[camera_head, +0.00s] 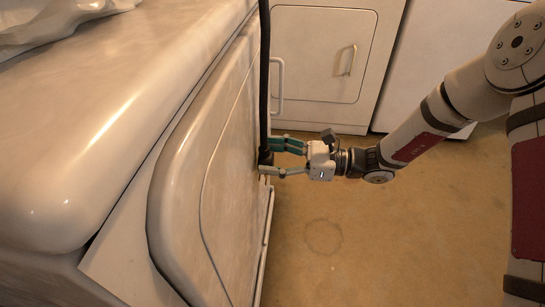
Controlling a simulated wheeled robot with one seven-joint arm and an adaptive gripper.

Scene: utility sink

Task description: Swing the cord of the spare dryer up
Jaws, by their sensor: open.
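A black cord (264,75) runs almost straight down from the top edge of the picture, along the front of the marbled off-white dryer (210,165) on the left. Its lower end is a thicker dark piece (265,157). My gripper (268,157) reaches in from the right, with its fingers pointing left at this lower end. The fingers are open, one above and one below the thick piece in the picture. I cannot tell whether either finger touches it. The cord's upper end is out of view.
A white cabinet or appliance (318,55) with handles stands at the back, beside another white unit (440,55). A pale crumpled thing (55,20) lies on the dryer top. The tan floor (390,230) is clear apart from a faint ring stain.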

